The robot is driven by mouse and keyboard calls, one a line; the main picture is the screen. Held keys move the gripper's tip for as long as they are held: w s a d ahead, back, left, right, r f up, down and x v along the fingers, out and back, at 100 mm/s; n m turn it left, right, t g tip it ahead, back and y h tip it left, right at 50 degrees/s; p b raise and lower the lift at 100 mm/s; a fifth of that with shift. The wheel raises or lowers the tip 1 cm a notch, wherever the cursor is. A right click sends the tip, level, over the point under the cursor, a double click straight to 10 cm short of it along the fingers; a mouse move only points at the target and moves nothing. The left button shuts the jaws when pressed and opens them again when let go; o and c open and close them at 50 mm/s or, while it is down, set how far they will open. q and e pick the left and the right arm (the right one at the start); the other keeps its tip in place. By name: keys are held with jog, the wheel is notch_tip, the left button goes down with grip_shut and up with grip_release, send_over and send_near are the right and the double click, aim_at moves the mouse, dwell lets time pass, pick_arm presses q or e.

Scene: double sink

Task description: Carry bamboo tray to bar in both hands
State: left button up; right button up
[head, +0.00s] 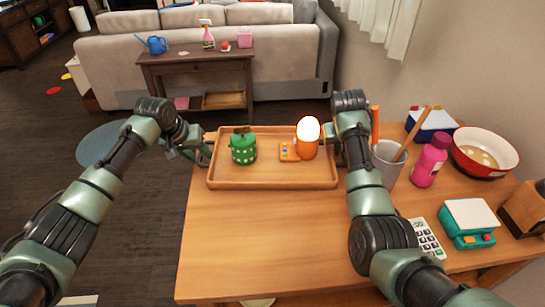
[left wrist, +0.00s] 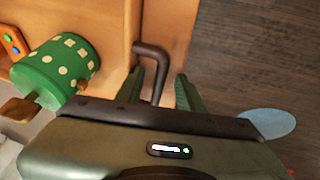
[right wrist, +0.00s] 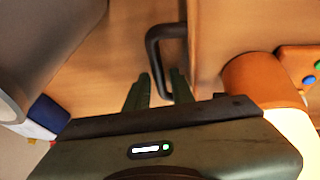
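The bamboo tray (head: 272,180) lies flat on the wooden tabletop, near its far left corner. It carries a green dotted pot (head: 243,150) and an orange lamp-like thing with a white top (head: 307,140). My left gripper (head: 198,150) is at the tray's left end; in the left wrist view its open fingers (left wrist: 160,88) stand on either side of the dark handle (left wrist: 151,48). My right gripper (head: 338,150) is at the right end; in the right wrist view its open fingers (right wrist: 160,88) straddle the other dark handle (right wrist: 153,45). Firm contact is not visible.
Right of the tray stand a grey cup (head: 388,165) with utensils, a pink bottle (head: 430,160), a red-rimmed bowl (head: 484,152) and a teal scale (head: 468,222). The near tabletop (head: 255,245) is clear. A dark console table (head: 195,68) with several items stands before the sofa (head: 120,65).

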pick_arm(q)
jog(key=c, duration=0.7)
pick_arm(e)
grip_shut()
pick_arm(q)
grip_shut()
dwell(0.5)
